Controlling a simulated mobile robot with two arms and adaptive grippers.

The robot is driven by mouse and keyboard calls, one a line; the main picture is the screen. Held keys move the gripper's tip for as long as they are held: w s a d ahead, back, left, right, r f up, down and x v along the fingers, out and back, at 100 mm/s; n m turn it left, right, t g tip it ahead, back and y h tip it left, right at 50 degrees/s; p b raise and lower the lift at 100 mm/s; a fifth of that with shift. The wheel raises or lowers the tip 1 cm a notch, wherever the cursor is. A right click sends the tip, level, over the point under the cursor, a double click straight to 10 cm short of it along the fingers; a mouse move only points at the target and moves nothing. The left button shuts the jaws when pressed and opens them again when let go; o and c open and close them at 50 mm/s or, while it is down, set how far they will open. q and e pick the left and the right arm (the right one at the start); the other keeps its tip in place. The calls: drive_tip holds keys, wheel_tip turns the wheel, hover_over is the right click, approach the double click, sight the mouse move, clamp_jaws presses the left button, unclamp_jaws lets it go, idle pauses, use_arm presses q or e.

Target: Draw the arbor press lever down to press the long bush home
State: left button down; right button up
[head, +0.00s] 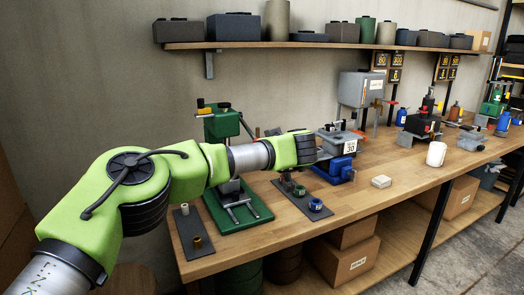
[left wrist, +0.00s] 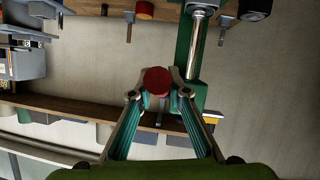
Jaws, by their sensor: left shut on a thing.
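The green arbor press (head: 222,124) stands at the back left of the bench, its middle hidden by my left arm. Its green base (head: 262,212) shows below the arm. In the left wrist view, my left gripper (left wrist: 158,88) is shut on the red knob (left wrist: 157,78) of the press lever. The green press body (left wrist: 187,62) and a bright steel shaft (left wrist: 202,28) are right of the knob. In the head view the fingers are hidden by my wrist. I cannot make out the long bush in the press. My right gripper is in neither view.
A dark mat (head: 184,237) left of the press holds a grey bush (head: 184,209) and a brass bush (head: 197,242). Another mat right of it holds a blue ring (head: 316,205). A shelf (head: 290,44) runs above.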

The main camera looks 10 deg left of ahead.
use_arm(q)
drive_tip(key=shift+f, duration=0.15)
drive_tip(key=c, duration=1.9)
unclamp_jaws()
drive_tip(key=shift+s+d+r, duration=0.1)
drive_tip(key=shift+s+r, duration=0.1)
drive_tip(key=shift+r, duration=0.05)
drive_tip(key=v, duration=1.1)
drive_tip(key=shift+s, duration=0.2)
drive_tip(key=shift+d, duration=0.15)
